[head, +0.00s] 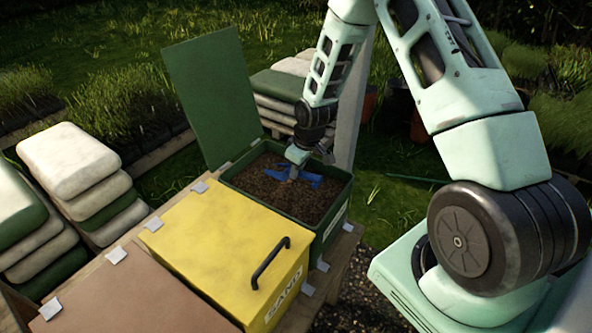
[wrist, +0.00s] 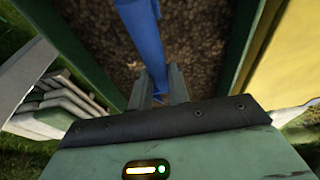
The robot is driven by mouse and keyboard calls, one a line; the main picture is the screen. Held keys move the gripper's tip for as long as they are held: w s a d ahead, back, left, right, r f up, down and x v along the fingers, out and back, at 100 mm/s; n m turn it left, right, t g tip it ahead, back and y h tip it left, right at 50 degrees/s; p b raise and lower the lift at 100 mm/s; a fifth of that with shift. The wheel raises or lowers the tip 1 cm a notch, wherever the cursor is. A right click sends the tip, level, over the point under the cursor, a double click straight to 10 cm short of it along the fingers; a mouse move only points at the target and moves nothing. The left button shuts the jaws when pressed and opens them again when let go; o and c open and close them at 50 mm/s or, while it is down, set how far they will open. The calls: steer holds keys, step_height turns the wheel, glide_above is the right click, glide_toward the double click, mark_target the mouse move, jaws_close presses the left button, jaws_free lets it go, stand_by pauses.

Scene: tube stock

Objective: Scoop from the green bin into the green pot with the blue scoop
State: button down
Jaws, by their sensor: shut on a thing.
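The green bin (head: 331,223) stands with its lid (head: 210,97) raised, and brown soil-like material (head: 262,183) fills it. My gripper (head: 294,172) is over the bin, low at the soil. It is shut on the blue scoop (head: 310,180). In the wrist view the blue scoop (wrist: 143,35) runs up from between the fingers (wrist: 163,85) over the soil. The scoop's far end is out of that view, so I cannot tell how much it holds. I do not make out the green pot in either view.
A closed yellow bin (head: 215,235) marked SAND, with a black handle (head: 270,262), stands beside the green bin. A brown lid (head: 130,295) is at the lower left. Stacked sacks (head: 75,170) stand at left and more (head: 285,85) behind. Grass lies to the right.

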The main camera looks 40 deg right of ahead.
steer(key=shift+s+d+r+t+p, duration=0.25)
steer(key=shift+r+p, duration=0.25)
steer(key=shift+r, duration=0.4)
steer(key=shift+s+r+t+p, duration=0.15)
steer(key=shift+s+r+p, duration=0.25)
steer(key=shift+r, duration=0.45)
steer(key=shift+t+y, duration=0.4)
steer(key=shift+t, duration=0.1)
steer(key=shift+s+p+v, duration=0.25)
steer(key=shift+p+v, duration=1.05)
steer(key=shift+v, duration=0.95)
steer(key=shift+s+d+f, duration=0.1)
steer(key=shift+s+f, duration=0.05)
